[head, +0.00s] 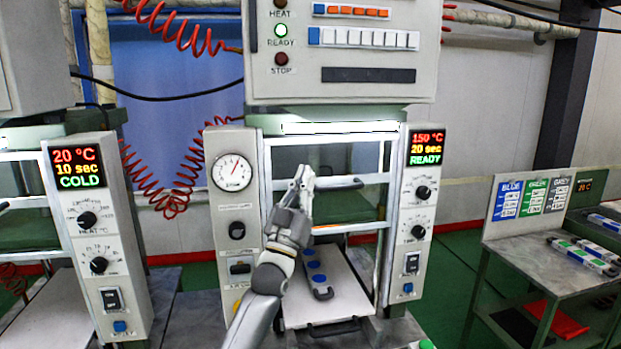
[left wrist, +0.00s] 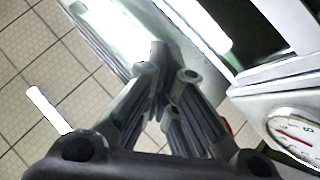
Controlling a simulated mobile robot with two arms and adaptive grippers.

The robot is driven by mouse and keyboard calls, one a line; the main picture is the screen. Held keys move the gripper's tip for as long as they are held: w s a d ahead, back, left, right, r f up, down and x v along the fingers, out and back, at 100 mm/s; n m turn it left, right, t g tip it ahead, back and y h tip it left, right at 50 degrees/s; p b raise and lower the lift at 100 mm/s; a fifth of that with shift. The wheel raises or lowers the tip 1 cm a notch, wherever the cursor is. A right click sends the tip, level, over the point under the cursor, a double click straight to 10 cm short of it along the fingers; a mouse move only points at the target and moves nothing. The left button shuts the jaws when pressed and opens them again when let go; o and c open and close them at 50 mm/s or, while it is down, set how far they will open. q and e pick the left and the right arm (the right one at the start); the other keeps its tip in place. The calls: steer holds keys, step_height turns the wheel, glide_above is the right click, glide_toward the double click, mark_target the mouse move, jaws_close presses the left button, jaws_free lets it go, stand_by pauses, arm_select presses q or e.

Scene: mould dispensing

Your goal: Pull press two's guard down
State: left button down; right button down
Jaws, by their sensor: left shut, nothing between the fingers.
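Press two (head: 410,240) stands in the middle of the head view, its display reading 150 °C, 20 sec, READY. Its guard (head: 350,228) is a clear panel with pale metal bars across the press opening, with open space under its lower bar. My left gripper (head: 303,176) is shut and empty in front of the guard, over the handle's left end. Whether it touches the handle I cannot tell. The left wrist view shows the closed fingers (left wrist: 165,85) too. My right gripper is not in view.
A dark mould with blue dots (head: 316,264) lies on the pale tray (head: 340,290) below the guard. Another press (head: 100,230), marked COLD, stands at left. A side table (head: 550,262) with moulds stands at right. Green floor lies between press two and that table.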

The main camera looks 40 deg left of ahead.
arm_select(q)
steer(key=w+f, duration=0.1)
steer(key=w+f+p, duration=0.1)
steer(key=shift+w+a+f, duration=0.3)
steer(key=shift+w+f, duration=0.05)
steer(key=shift+f, duration=0.1)
step_height(320, 180, down, 27)
steer(key=b, duration=2)
steer(key=shift+b, duration=0.3)
steer(key=shift+r, duration=0.2)
